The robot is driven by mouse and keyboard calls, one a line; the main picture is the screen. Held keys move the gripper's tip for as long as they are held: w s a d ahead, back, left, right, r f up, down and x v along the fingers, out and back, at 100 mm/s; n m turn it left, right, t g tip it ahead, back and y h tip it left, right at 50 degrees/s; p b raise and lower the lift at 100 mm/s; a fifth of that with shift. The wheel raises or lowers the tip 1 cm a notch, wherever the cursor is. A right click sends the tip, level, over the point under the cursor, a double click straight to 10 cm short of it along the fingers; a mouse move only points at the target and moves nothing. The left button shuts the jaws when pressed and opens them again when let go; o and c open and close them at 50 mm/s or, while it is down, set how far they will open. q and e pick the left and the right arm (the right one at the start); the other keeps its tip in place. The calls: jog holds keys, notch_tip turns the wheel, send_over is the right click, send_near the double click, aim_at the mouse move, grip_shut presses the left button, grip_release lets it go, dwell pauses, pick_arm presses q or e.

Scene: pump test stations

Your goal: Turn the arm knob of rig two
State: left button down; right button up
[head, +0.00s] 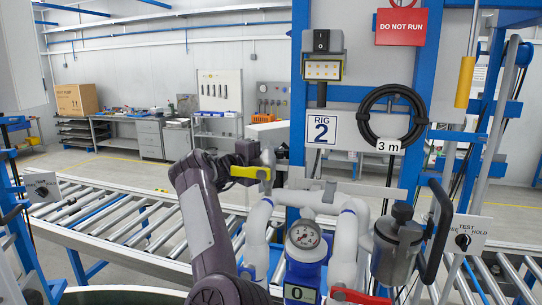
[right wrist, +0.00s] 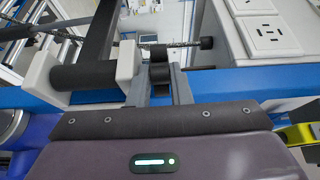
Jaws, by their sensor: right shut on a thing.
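The rig two sign (head: 321,130) hangs on the blue frame in the head view. In the right wrist view my right gripper (right wrist: 160,88) is shut on a small black knob (right wrist: 160,72). The fingers stand on both sides of it and cover part of it. No label shows on this knob, so I cannot tell its setting. A selector switch (head: 462,240) with a test and hold plate is at the right. My left gripper is not in view.
White pipes (head: 345,245), a round gauge (head: 304,236) and a grey canister (head: 398,245) stand close to the right of my arm. A black coiled hose (head: 393,92) hangs above them. A roller conveyor (head: 130,225) runs behind my arm.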

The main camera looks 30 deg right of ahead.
jog(key=shift+d+r+g, duration=0.1)
jog(key=shift+d+g, duration=0.2)
grip_shut()
jog(key=shift+d+m, duration=0.1)
jog(key=shift+m, duration=0.2)
jog(key=shift+m+g, duration=0.3)
jog(key=shift+g, duration=0.3)
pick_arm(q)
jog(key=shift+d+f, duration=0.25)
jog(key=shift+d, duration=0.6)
pick_arm(e)
jog(key=shift+g, duration=0.3)
